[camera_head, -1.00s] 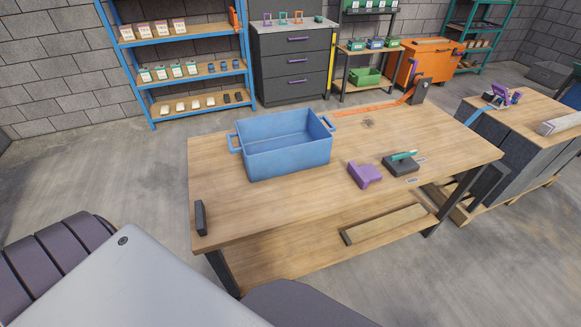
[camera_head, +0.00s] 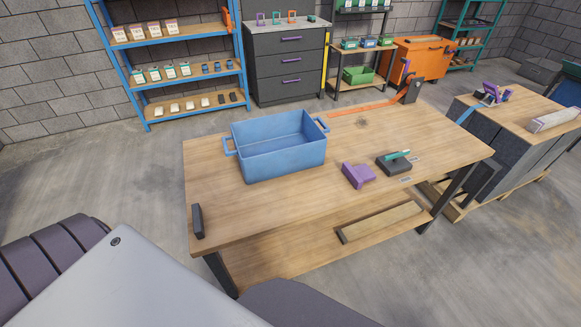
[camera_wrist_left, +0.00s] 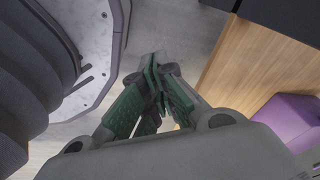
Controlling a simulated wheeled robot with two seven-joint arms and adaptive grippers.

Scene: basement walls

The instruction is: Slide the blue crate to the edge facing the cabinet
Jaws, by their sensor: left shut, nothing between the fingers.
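The blue crate (camera_head: 283,161) stands upright and empty on the wooden workbench (camera_head: 240,212), toward its far left part. It has a handle loop at each end. The grey drawer cabinet (camera_head: 289,65) stands against the back wall, beyond the bench's far edge. A strip of bare benchtop lies between the crate and that edge. In the left wrist view my left gripper (camera_wrist_left: 155,85) is shut and empty, with green finger pads, over the floor beside a wooden edge. The head view shows neither gripper.
A purple tool (camera_head: 357,175) and a dark block with a teal handle (camera_head: 394,162) lie right of the crate. A black object (camera_head: 197,221) sits at the bench's left edge. An orange strip (camera_head: 362,108) lies along the far edge.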

